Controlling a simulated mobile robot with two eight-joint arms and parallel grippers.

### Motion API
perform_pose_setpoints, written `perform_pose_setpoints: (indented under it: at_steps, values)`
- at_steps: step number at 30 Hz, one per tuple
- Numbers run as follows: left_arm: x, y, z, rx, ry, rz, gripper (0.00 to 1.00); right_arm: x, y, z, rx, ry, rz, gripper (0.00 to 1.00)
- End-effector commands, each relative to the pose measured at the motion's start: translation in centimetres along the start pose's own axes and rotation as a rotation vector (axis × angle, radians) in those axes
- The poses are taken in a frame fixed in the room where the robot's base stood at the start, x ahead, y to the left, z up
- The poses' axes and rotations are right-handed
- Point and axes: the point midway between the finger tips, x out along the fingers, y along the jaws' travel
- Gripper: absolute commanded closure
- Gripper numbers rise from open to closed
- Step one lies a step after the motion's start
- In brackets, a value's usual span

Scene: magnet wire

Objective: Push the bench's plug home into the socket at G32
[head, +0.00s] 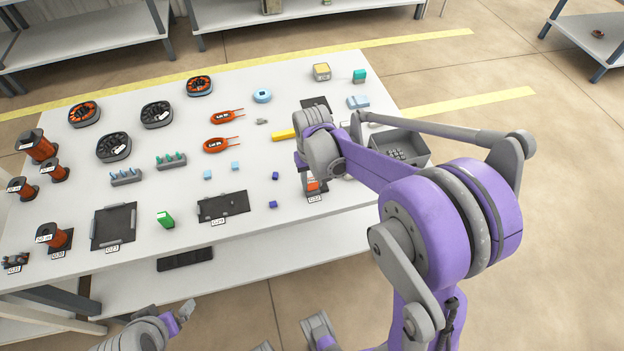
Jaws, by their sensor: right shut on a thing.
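My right gripper (309,181) is lowered over the station labelled G32 (315,198) at the bench's front right. It is shut on the plug, which is mostly hidden by the gripper and wrist. A small orange-red part (313,186) shows just at the fingertips; I cannot tell if it belongs to the plug or the socket. The socket is largely hidden, so how deep the plug sits does not show. My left gripper (184,311) is low in front of the bench, away from everything on it; its jaw opening is unclear.
The white bench (160,205) carries orange wire spools (37,146), dark round coils (114,147), a dark tray (223,206) and a green block (165,219). Small blue cubes (273,204) lie left of the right gripper. A grey bin (405,149) stands behind my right forearm.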

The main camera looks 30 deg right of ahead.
Motion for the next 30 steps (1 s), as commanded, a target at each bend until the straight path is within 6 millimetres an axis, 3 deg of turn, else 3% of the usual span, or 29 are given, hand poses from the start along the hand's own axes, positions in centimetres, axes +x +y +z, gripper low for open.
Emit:
perform_pose_setpoints:
  at_steps: [14, 15, 20, 30]
  values:
    - [0.52, 0.0, 0.33, 0.0, -0.002, 0.0, 0.01, 0.77, 0.0, -0.01, 0.0, 0.0, 0.0, 1.0]
    - [0.51, 0.0, 0.32, 0.0, -0.002, 0.0, 0.01, 0.77, 0.0, -0.01, 0.0, 0.0, 0.0, 0.6]
    - [0.48, 0.0, 0.3, 0.0, -0.002, 0.0, 0.01, 0.73, 0.0, -0.01, 0.0, 0.0, 0.0, 0.31]
    - [0.48, 0.0, 0.3, 0.0, -0.002, 0.0, 0.01, 0.72, 0.0, 0.0, 0.0, 0.0, 0.0, 0.29]
